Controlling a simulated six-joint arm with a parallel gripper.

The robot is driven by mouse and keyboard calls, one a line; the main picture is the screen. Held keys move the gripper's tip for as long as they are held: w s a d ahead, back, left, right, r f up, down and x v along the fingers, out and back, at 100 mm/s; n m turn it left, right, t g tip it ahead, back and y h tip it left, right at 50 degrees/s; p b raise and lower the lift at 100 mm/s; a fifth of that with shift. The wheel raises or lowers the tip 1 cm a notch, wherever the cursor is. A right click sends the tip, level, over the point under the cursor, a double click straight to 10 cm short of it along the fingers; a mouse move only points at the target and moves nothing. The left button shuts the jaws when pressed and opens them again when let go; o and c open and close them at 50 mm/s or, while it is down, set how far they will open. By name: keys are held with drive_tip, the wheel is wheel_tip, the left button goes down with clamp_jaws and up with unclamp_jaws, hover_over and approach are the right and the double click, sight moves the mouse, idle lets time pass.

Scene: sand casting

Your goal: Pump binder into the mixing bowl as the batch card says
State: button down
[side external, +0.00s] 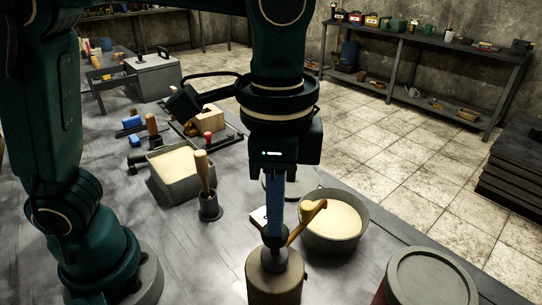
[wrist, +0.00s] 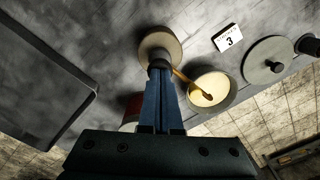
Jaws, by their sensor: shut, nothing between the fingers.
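My gripper (side external: 274,234) points straight down with its blue fingers shut, over the dark pump head of the binder jar (side external: 274,282). The tips appear to touch the pump head; the contact is partly hidden. In the wrist view the shut fingers (wrist: 159,72) meet the head above the jar's beige top (wrist: 160,42). A yellow spout-like piece (side external: 305,222) reaches from the pump to over the mixing bowl (side external: 335,243), which holds pale sand. The bowl also shows in the wrist view (wrist: 226,101). The white batch card (wrist: 229,38) reads "3"; its smaller text is unreadable.
A grey-topped red drum (side external: 432,278) stands at front right. A sand bin (side external: 178,174) and a wooden-handled tool in a dark cup (side external: 208,205) stand left of my gripper.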

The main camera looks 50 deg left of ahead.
drive_tip(key=shift+f, duration=0.55)
drive_tip(key=shift+r, duration=1.5)
drive_tip(key=shift+f, duration=0.15)
drive_tip(key=shift+f, duration=0.6)
drive_tip(key=shift+r, duration=0.75)
drive_tip(key=shift+f, duration=0.1)
